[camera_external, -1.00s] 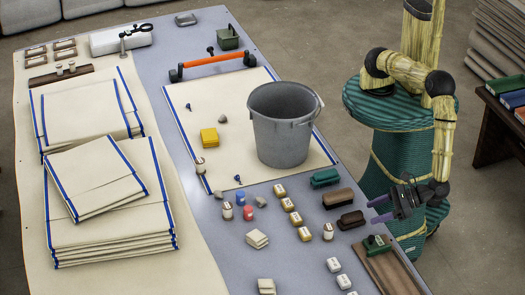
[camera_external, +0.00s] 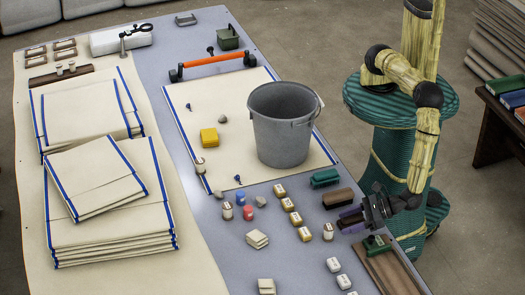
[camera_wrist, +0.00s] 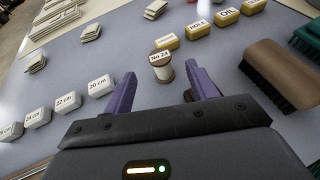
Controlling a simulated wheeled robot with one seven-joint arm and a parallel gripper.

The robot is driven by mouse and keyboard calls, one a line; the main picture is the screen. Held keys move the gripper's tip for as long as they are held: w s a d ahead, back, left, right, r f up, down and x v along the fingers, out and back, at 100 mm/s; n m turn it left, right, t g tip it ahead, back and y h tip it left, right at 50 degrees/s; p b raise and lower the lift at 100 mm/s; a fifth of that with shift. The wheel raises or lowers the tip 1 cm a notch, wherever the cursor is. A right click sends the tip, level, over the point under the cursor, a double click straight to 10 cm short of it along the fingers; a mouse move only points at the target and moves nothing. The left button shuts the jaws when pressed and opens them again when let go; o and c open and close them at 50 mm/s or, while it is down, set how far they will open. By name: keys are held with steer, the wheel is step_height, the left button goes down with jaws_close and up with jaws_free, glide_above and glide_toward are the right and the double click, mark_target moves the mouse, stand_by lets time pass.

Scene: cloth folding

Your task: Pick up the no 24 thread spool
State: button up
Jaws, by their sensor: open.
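My gripper (camera_external: 342,221) is low over the table's right edge, to the right of the spool. In the wrist view my gripper (camera_wrist: 162,80) is open, with two purple fingers pointing ahead. The spool appears between and slightly beyond the fingertips, and I see no contact.
Yellow labelled blocks (camera_wrist: 197,29) stand beyond the spool. White size blocks (camera_wrist: 68,102) line up on the left. A brown brush (camera_wrist: 279,75) lies to the right. A grey bucket (camera_external: 283,128) stands farther back. A green-handled tool (camera_external: 377,243) on a wooden board is below my gripper in the external view.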

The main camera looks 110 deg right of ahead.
mark_target(329, 233)
steer(key=x, duration=0.4)
steer(key=shift+w+f+p, duration=0.1)
steer(key=shift+f+p, duration=0.05)
steer(key=shift+p, duration=0.2)
steer(key=c, duration=1.1)
